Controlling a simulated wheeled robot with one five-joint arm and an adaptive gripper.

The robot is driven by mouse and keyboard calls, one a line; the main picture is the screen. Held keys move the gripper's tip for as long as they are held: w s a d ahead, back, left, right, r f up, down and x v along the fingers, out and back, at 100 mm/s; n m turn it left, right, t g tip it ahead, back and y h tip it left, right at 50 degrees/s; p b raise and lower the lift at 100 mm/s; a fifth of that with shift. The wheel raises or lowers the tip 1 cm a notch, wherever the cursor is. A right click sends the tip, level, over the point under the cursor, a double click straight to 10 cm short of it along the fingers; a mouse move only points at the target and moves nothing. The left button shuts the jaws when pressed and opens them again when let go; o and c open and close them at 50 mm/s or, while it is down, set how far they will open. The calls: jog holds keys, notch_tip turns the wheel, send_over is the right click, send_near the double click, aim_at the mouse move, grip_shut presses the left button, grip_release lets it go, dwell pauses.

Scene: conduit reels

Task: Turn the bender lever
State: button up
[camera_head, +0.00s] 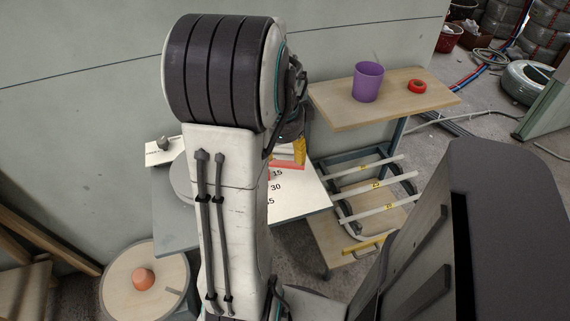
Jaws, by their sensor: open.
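The bender stands on a grey table (308,206) against the wall, mostly behind my arm. Its white plate (309,187) carries angle numbers, with 15 and 30 readable. A red bar (289,165), apparently part of the bender lever, shows just right of my arm. A ribbed yellow piece (300,150) stands at its right end; I cannot tell what it belongs to. A grey disc (180,180) shows left of my arm. My gripper (291,134) is largely hidden behind my arm, above the red bar. It is open. I cannot tell whether it touches the lever.
A wooden shelf (345,112) at the right holds a purple cup (368,82) and a red tape roll (417,86). Below it, a rack (348,205) holds white conduits (372,211). A round wooden reel (121,287) with an orange knob stands at lower left. Coils lie at upper right.

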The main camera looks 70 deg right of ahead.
aim_at(285, 164)
jog(key=shift+w+d+f+b, duration=0.1)
jog(key=shift+d+f+b, duration=0.1)
jog(key=shift+f, duration=0.95)
jog(key=shift+s+d+f+b, duration=0.15)
jog(key=shift+d+f, duration=0.1)
jog(key=shift+f, duration=0.85)
jog(key=shift+w+d+f+b, duration=0.15)
jog(key=shift+d+f, duration=0.05)
jog(key=shift+f, duration=0.95)
jog(key=shift+c, duration=0.3)
